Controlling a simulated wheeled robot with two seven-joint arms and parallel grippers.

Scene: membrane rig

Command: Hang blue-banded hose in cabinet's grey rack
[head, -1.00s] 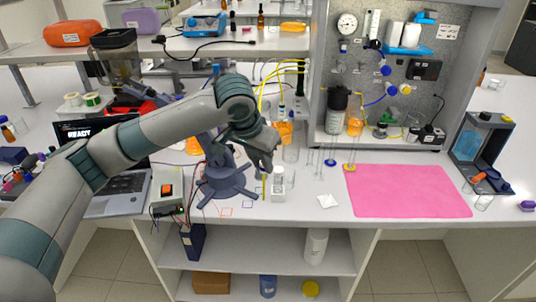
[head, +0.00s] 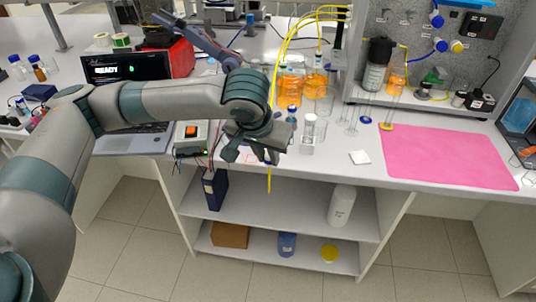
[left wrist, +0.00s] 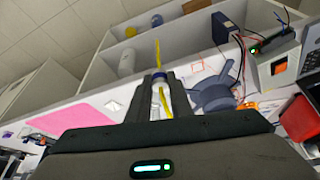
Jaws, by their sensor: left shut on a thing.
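My left gripper (head: 262,148) is over the front edge of the bench. In the left wrist view its fingers (left wrist: 160,92) are shut on the yellow hose (left wrist: 158,50) at a blue and whitish band (left wrist: 160,78). The hose end hangs below the fingers in the head view (head: 269,180), in front of the bench edge. More yellow hose loops (head: 285,45) rise behind the gripper towards the cabinet's left side. A dark upright part (head: 338,42) stands by those loops; I cannot tell whether it is the grey rack. My right gripper is not in view.
Bottles with orange liquid (head: 290,88), a small white-based container (head: 308,135) and glass cylinders (head: 366,108) stand close right of and behind the gripper. A slate-blue stand (left wrist: 212,95) is beside it. The pink mat (head: 445,155) is clear.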

